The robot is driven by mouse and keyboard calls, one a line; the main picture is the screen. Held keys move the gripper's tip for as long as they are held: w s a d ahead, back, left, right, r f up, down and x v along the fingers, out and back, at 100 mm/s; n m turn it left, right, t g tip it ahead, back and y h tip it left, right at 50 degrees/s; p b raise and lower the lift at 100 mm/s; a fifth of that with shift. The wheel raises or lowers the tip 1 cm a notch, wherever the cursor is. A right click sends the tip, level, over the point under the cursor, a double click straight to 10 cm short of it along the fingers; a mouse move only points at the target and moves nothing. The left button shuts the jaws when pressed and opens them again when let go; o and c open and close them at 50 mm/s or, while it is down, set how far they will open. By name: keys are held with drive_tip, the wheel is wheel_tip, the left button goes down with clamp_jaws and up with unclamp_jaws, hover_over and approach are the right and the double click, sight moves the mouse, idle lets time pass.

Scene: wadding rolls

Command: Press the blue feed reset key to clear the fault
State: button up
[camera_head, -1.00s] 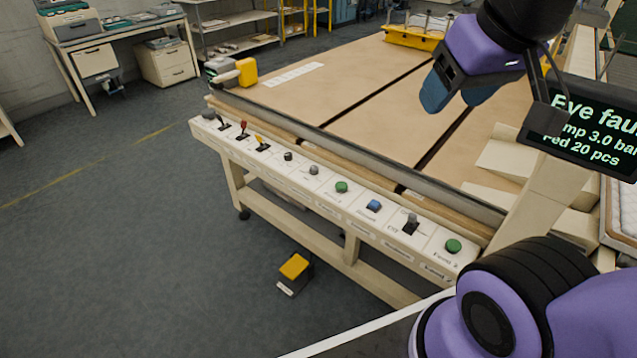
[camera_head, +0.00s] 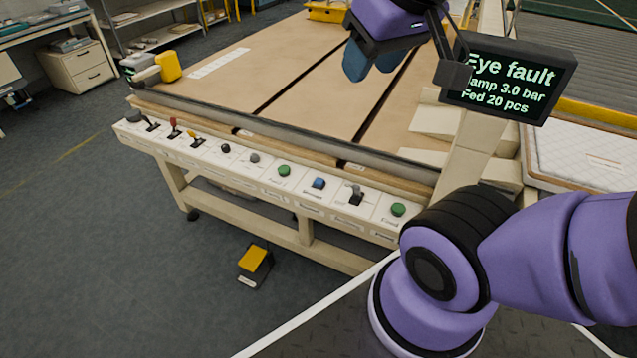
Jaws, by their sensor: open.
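The blue key (camera_head: 319,183) sits on the white sloped control strip (camera_head: 262,175) along the table's front edge. The display (camera_head: 508,78) reads "Eye fault", with a clamp pressure of 3.0 bar and "Fed 20 pcs". The labels under the keys are too small to read.
A yellow-topped pedal (camera_head: 255,261) lies on the floor. A cream post (camera_head: 470,150) stands right of the strip. The floor at left is clear.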

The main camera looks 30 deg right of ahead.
clamp_jaws()
idle(1.4)
